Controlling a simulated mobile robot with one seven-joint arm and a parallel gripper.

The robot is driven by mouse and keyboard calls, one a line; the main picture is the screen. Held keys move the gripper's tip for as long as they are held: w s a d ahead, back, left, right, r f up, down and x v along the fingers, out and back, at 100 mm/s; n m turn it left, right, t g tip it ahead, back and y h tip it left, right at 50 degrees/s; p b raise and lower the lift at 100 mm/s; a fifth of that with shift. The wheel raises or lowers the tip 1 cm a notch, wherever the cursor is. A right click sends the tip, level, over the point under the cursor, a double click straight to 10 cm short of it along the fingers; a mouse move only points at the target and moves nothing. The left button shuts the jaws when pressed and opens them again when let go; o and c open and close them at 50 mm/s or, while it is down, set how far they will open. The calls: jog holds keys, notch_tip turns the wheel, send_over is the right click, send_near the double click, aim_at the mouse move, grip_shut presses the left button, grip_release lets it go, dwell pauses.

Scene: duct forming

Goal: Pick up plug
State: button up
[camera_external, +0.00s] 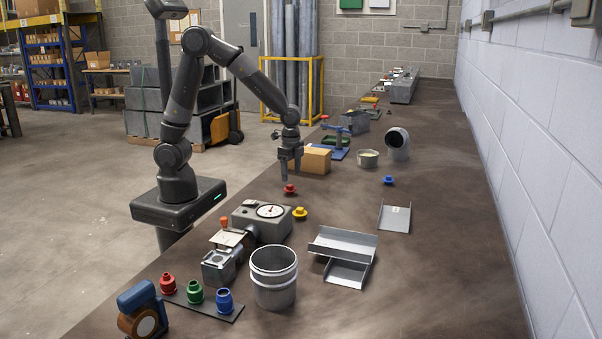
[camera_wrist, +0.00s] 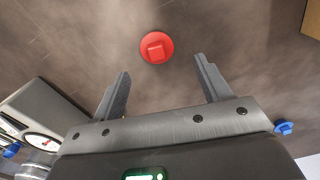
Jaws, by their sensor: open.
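A red plug (camera_external: 289,188) sits on the workbench just below my gripper (camera_external: 285,177). In the wrist view the red plug (camera_wrist: 156,47), a round disc with a square knob, lies just beyond the fingertips of my gripper (camera_wrist: 162,66), between their lines. The gripper is open and empty, above the bench. A yellow plug (camera_external: 300,212) is beside the dial gauge. A blue plug (camera_external: 388,180) sits alone farther right; it also shows at the wrist view's right edge (camera_wrist: 284,127).
A dial device (camera_external: 262,220) stands in front of the gripper. A cardboard box (camera_external: 310,160) is close behind it. Bent sheet metal (camera_external: 342,245) and a metal bucket (camera_external: 273,280) are nearer. Red, green and blue fittings stand on a dark strip (camera_external: 228,314). Bench right of the red plug is clear.

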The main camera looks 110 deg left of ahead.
aim_at(290, 185)
jog(key=shift+s+d+f, duration=0.1)
jog(key=shift+s+f, duration=0.05)
jog(key=shift+f, duration=1.4)
jog(key=shift+s+d+f, duration=0.1)
jog(key=shift+f, duration=1.45)
jog(key=shift+c, duration=0.3)
jog(key=c, duration=1)
jog(key=shift+r, duration=0.1)
